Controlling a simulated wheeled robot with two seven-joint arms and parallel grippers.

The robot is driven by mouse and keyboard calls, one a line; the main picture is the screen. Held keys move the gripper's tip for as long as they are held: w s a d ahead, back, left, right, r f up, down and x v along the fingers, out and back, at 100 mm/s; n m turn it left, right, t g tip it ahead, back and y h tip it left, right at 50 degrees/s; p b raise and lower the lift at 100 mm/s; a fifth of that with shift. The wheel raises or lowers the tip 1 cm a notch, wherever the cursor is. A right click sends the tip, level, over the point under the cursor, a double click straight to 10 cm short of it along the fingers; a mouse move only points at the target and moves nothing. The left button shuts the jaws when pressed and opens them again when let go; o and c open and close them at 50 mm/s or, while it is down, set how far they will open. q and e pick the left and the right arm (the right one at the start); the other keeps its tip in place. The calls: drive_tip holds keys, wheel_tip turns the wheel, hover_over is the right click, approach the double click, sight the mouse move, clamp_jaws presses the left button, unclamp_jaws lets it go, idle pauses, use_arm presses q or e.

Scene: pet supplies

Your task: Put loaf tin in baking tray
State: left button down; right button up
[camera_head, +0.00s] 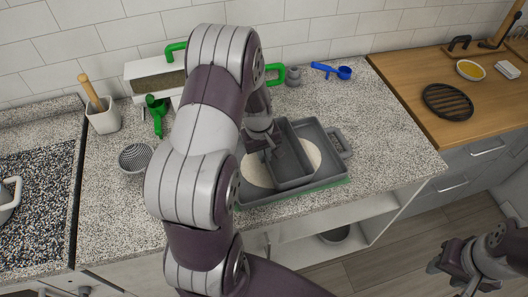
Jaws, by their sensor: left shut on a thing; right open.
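The loaf tin (292,166) is a dark grey, deep rectangular tin in the middle of the head view. It appears within the outline of the grey baking tray (329,182), which has a handle at its right end. I cannot tell whether the tin rests on the tray floor or is held just above it. My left gripper (272,143) is shut on the tin's left wall. My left arm hides the tray's left part. My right gripper (447,262) is open and empty at the lower right, over the floor, away from the counter.
A pale round patch (256,171) shows in the tray beside the tin. A green edge (310,195) shows under the tray's front. The speckled counter is clear at right (395,135).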

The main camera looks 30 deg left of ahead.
use_arm(q)
drive_tip(key=shift+s+d+f, duration=0.1)
drive_tip(key=c, duration=1.3)
unclamp_jaws()
drive_tip(key=shift+o, duration=0.2)
wheel_tip(320, 180, up, 12)
drive_tip(key=b, duration=0.1)
drive_tip(key=s+d+f+m, duration=0.2)
drive_tip(key=s+d+m, duration=0.8)
drive_tip(key=d, duration=0.2)
drive_tip(key=shift+d+m+y, duration=0.25)
drive_tip(key=shift+m+y, duration=0.05)
drive_tip(key=shift+m, duration=0.1)
